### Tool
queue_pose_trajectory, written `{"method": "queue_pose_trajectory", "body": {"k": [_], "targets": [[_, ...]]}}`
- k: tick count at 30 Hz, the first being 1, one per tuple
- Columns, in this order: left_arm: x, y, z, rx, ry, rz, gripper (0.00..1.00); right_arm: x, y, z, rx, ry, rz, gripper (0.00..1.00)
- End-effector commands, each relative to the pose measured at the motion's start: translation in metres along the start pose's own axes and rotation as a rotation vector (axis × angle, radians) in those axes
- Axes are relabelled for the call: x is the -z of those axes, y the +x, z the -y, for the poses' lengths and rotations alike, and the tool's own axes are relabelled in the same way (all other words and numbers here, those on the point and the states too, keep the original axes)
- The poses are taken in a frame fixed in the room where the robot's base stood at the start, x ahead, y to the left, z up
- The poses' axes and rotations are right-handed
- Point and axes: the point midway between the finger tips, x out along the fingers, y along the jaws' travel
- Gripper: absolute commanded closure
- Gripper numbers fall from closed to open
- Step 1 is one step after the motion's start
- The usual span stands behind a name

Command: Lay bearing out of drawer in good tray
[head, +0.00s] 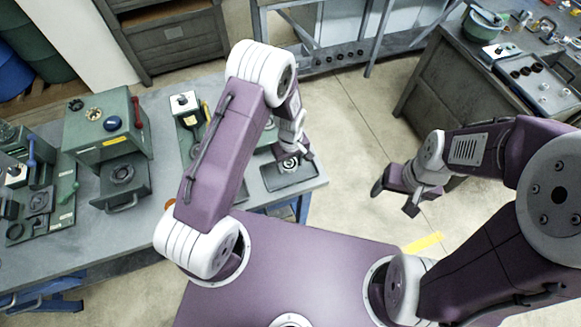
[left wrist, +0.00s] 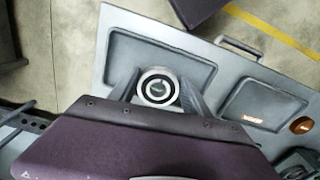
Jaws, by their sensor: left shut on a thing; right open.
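My left gripper (head: 291,154) is shut on a ring-shaped metal bearing (left wrist: 157,88). In the left wrist view the bearing sits between the two fingers, over a shallow dark tray (left wrist: 120,58) at the table's end. The same tray (head: 305,178) shows in the head view under the gripper. I cannot tell whether the bearing touches the tray floor. A second shallow tray (left wrist: 262,108) with a small orange mark lies beside it. The green machine has its drawer (head: 122,183) pulled out, with a round part in it. My right gripper (head: 393,199) is open and empty over the floor.
The green machine (head: 108,130) stands on the grey table (head: 155,222), with fixtures to its left. A small device (head: 186,108) stands behind my left arm. Another bench (head: 430,85) with tools is at right. The floor between the benches is clear.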

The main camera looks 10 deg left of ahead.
Motion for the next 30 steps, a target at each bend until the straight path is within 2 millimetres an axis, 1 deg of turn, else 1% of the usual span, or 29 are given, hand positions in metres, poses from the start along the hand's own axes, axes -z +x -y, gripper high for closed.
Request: {"method": "queue_pose_trajectory", "body": {"k": [3, 6, 10, 17, 21, 22, 24, 30], "targets": [[0.0, 0.004, 0.0, 0.001, 0.001, 0.001, 0.97, 0.0, -0.002, 0.0, 0.0, 0.0, 0.0, 0.26], [-0.001, 0.02, 0.001, 0.004, 0.0, 0.003, 0.97, 0.001, -0.01, 0.0, 0.0, 0.0, 0.0, 0.26], [0.0, 0.037, 0.0, 0.002, 0.0, 0.001, 0.97, 0.001, -0.014, 0.0, 0.0, 0.0, 0.0, 0.26], [0.0, 0.04, -0.001, -0.001, 0.0, -0.001, 0.97, 0.001, -0.012, 0.0, 0.0, 0.0, 0.0, 0.26], [0.0, 0.045, -0.001, -0.001, 0.0, -0.001, 0.97, 0.001, -0.008, 0.0, 0.0, 0.0, 0.0, 0.26], [0.0, 0.044, -0.001, 0.0, 0.0, 0.0, 0.39, 0.001, -0.009, 0.0, 0.0, 0.0, 0.0, 0.26], [0.0, 0.044, -0.001, 0.0, 0.0, 0.0, 0.22, 0.001, -0.009, 0.0, 0.0, 0.0, 0.0, 0.26], [0.0, 0.044, 0.0, 0.0, 0.0, 0.0, 0.22, 0.001, -0.009, 0.0, 0.0, 0.0, 0.0, 0.26]]}}
